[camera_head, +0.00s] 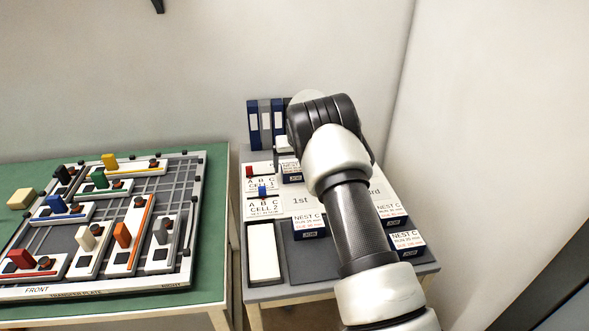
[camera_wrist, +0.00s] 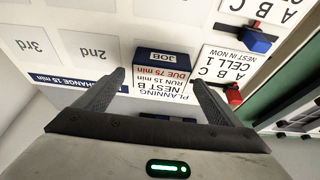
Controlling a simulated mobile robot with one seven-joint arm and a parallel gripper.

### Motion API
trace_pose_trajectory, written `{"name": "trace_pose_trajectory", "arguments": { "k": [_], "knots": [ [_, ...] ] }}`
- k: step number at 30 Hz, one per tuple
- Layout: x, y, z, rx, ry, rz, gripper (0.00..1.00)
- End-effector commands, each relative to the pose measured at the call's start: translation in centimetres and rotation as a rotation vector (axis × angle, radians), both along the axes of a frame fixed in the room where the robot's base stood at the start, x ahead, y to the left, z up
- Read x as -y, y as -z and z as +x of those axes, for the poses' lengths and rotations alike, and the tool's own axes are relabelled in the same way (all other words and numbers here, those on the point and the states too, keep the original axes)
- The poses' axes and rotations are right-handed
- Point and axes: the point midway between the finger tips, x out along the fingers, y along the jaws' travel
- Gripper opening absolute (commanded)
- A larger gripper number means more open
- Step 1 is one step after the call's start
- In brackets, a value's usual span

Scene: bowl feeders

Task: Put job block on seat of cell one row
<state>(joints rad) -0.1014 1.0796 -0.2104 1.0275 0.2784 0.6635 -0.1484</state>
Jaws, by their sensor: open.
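A job block (camera_wrist: 161,67) with a blue JOB face and a white label reading NEST B, RUN 15 min, DUE 75 min stands on the board beside the CELL 1 card (camera_wrist: 238,74). It also shows partly in the head view (camera_head: 291,177), beside my arm. My gripper (camera_wrist: 158,82) is open, with one finger on each side of the block in the wrist view and visible gaps; I cannot tell the depth. Seats marked 2nd (camera_wrist: 97,50) and 3rd (camera_wrist: 32,46) look empty. In the head view, my arm hides much of the board and my gripper.
Other NEST C blocks stand nearer the front (camera_head: 310,227) and at the right (camera_head: 408,242). Red (camera_head: 250,171) and blue (camera_head: 262,191) markers sit by the cell cards. Binders (camera_head: 265,123) stand behind. A white block (camera_head: 264,252) lies front left. A green table (camera_head: 215,230) is left.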

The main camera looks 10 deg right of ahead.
Motion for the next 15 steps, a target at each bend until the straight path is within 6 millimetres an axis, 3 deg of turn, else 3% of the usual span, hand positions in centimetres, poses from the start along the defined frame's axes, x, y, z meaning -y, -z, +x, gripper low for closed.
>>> {"name": "trace_pose_trajectory", "arguments": {
  "k": [6, 15],
  "knots": [
    [-0.1, -4.8, -1.9, 0.003, -0.001, 0.001, 0.89],
    [0.0, -8.4, -3.5, 0.001, 0.0, 0.001, 0.89]
  ]
}}
